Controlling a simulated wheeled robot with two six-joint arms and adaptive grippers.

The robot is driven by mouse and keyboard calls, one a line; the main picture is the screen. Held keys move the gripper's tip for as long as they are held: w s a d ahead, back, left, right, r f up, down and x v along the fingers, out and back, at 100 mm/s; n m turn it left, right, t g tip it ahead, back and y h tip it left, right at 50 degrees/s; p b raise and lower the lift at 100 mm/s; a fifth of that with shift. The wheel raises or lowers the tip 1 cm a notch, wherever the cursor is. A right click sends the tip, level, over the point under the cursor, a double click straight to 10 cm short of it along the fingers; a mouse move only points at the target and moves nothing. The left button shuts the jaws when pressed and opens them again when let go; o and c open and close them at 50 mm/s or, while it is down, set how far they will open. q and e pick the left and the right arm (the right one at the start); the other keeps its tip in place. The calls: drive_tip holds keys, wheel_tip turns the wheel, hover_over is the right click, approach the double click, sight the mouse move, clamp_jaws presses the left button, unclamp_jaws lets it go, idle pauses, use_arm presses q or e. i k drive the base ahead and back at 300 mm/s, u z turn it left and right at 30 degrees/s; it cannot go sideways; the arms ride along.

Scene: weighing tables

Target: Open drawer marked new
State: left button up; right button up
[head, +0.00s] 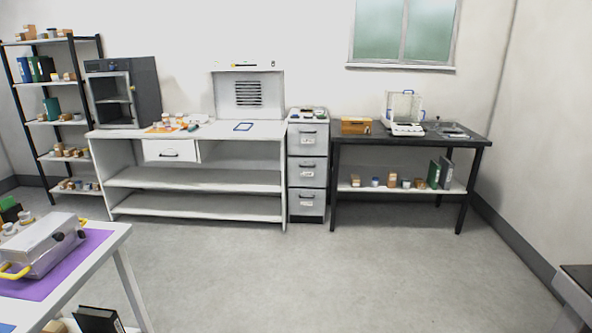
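A narrow grey cabinet (307,204) with several stacked drawers stands against the far wall between the white bench and the black table. Its top drawer (308,144), middle drawer (307,173) and bottom drawer (306,203) each have a dark handle and a small white label. The label writing is too small to read. These drawers look shut. The white bench has a drawer (170,151) with a dark handle at its upper left; I see no readable mark on it. Neither of my grippers is in view.
A white table (105,255) with a purple mat and a metal case stands at the near left. A black table (410,143) with a balance is right of the cabinet. Shelving (52,125) stands far left. A table corner (577,283) shows near right. The middle floor is clear.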

sight(303, 139)
drive_tip(key=z, duration=0.2)
drive_tip(key=i, duration=3.1)
drive_tip(key=z, duration=0.4)
drive_tip(key=i, duration=2)
drive_tip(key=z, duration=0.2)
